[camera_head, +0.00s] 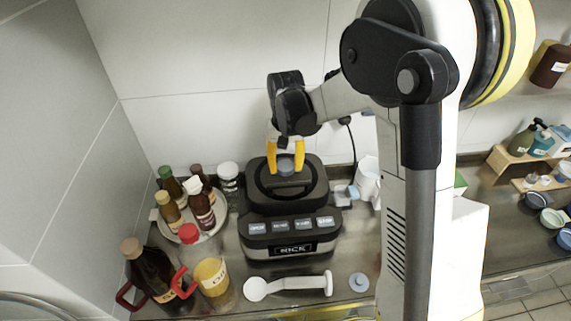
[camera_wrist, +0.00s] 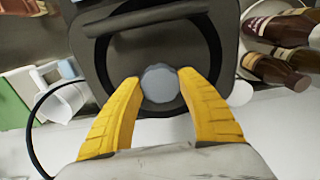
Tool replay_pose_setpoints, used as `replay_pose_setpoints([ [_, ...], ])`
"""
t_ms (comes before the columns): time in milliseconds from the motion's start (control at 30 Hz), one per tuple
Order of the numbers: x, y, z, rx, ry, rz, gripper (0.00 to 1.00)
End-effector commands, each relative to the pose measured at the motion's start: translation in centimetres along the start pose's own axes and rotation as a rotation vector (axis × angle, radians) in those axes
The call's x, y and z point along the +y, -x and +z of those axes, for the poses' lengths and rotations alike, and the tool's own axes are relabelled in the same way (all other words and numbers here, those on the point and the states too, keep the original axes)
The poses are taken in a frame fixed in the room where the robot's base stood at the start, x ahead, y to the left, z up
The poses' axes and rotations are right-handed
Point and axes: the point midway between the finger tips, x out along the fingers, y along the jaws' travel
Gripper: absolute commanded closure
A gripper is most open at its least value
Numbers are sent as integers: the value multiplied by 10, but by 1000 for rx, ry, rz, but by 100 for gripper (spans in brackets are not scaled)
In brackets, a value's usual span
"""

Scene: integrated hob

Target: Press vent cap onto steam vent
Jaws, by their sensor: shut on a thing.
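A blue-grey round vent cap (camera_head: 286,167) is between the two yellow fingertips of my gripper (camera_head: 285,172), over the lid of the black cooker (camera_head: 262,207). In the wrist view, my gripper (camera_wrist: 160,80) is shut on the vent cap (camera_wrist: 160,84), with one finger on each side of it. The cap is at the lid's wall-side part, inside the lid's dark ring. The steam vent is not visible, and the cap may hide it. I cannot tell whether the cap touches the lid.
A round tray (camera_head: 221,222) with several bottles stands left of the cooker. A white ladle-like utensil (camera_head: 288,286) and a small blue-grey round piece (camera_head: 358,282) lie in front. A white jug (camera_head: 367,178) and a small container stand right. The wall is close behind.

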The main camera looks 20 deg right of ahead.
Motion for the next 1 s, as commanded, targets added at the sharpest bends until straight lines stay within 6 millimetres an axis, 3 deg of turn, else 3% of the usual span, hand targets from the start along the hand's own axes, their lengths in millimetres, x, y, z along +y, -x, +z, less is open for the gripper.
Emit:
replay_pose_setpoints([
  [367, 0, -4, 0, 0, 0, 0, 76],
  [400, 0, -5, 0, 0, 0, 0, 80],
  [433, 0, -4, 0, 0, 0, 0, 45],
  [500, 0, -4, 0, 0, 0, 0, 29],
  [833, 0, -2, 0, 0, 0, 0, 29],
  [1000, 0, 22, 0, 0, 0, 0, 29],
])
